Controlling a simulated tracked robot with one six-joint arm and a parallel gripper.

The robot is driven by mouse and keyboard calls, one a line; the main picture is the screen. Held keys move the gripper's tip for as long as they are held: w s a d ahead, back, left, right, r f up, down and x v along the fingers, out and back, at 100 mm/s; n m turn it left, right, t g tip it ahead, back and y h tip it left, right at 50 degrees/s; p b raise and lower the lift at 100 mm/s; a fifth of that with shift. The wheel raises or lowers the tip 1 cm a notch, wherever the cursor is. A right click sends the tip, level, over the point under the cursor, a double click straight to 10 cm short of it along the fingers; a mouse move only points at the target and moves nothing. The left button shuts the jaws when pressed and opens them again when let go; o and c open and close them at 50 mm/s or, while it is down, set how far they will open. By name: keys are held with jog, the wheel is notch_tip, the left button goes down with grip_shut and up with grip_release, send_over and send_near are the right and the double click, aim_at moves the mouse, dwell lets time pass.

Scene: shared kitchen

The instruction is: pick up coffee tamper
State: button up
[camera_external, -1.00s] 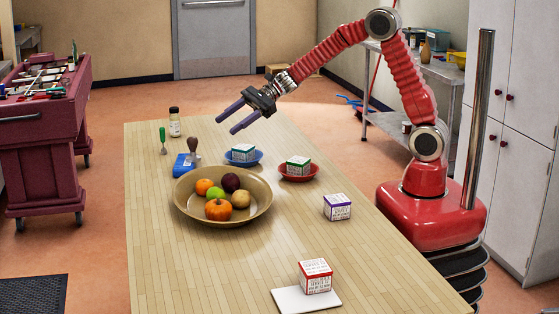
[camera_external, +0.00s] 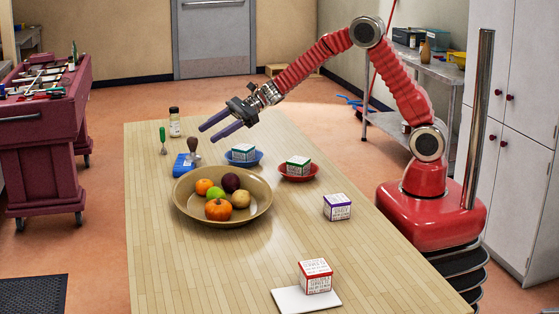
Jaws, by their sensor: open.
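The coffee tamper (camera_external: 193,147) stands on the table behind the fruit bowl, its dark handle pointing up. It is at the right end of a blue item (camera_external: 182,165); I cannot tell if it stands on it or just beside it. My gripper (camera_external: 208,132) is open and empty, its two purple fingers pointing left and slightly down. The fingers appear just above and right of the tamper's handle in the picture, apart from it.
A tan bowl of fruit (camera_external: 183,205) stands in front of the tamper. A green-handled tool (camera_external: 163,141) and a jar (camera_external: 174,123) are behind it. Boxes sit on a blue saucer (camera_external: 257,161) and a red saucer (camera_external: 299,178). The table's front left (camera_external: 170,270) is clear.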

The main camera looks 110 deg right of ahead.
aim_at(193, 142)
jog(key=shift+x, duration=1.4)
jog(key=shift+x, duration=2.6)
jog(key=shift+d, duration=0.1)
jog(key=shift+r, duration=0.1)
jog(key=c, duration=1.2)
grip_shut()
jog(key=shift+r, duration=0.1)
notch_tip(193, 142, up, 10)
jog(key=shift+f, duration=0.1)
